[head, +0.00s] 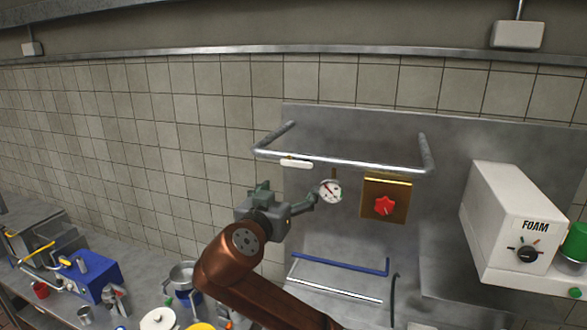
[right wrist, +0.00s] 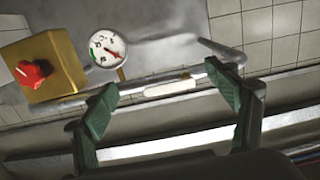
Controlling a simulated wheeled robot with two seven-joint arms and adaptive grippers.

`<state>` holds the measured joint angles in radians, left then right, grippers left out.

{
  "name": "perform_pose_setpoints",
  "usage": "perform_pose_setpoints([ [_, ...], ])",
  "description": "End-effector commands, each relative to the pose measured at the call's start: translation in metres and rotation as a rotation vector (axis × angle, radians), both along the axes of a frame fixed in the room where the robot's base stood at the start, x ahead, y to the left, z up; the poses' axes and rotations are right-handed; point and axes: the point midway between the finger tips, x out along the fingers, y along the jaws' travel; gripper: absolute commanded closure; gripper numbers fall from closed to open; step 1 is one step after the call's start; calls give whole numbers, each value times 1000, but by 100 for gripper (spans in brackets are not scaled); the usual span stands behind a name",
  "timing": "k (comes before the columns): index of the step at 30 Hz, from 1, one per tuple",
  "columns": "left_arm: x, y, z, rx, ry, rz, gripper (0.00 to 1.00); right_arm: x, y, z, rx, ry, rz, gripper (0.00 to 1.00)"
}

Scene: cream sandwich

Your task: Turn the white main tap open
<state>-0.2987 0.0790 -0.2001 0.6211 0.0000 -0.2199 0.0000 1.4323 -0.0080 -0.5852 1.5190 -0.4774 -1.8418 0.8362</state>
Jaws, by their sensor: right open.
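The white tap handle (head: 296,163) is a short white bar on the steel pipe at the wall, lying nearly along the pipe. In the right wrist view the white handle (right wrist: 172,88) shows between my fingers and beyond them. My right gripper (head: 288,199) is open and empty, just below the handle in the head view. Its green fingers (right wrist: 167,93) stand wide apart on either side of the handle in the wrist view. I see no contact, and the exact gap in depth is unclear. My left gripper is not in view.
A round gauge (head: 330,191) and a brass box with a red knob (head: 384,205) are right of the gripper. The steel pipe rail (head: 350,166) juts from the wall. A white FOAM machine (head: 512,225) stands right. A cluttered counter lies lower left.

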Motion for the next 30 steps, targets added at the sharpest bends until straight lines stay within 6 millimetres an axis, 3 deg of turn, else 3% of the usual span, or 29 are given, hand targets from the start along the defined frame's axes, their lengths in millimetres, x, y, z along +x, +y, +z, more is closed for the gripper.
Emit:
perform_pose_setpoints([
  [1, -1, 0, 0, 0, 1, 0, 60, -7, 6, 16, -1, -29, -6, 20],
  [3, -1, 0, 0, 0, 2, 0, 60, -13, 11, 29, 3, -55, -13, 20],
  [6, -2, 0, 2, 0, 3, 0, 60, -13, 12, 38, 3, -70, -20, 20],
  [21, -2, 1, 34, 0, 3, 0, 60, 51, -9, 40, 4, -72, -19, 20],
  [30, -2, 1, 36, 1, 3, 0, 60, 58, -11, 37, 4, -71, -18, 20],
])
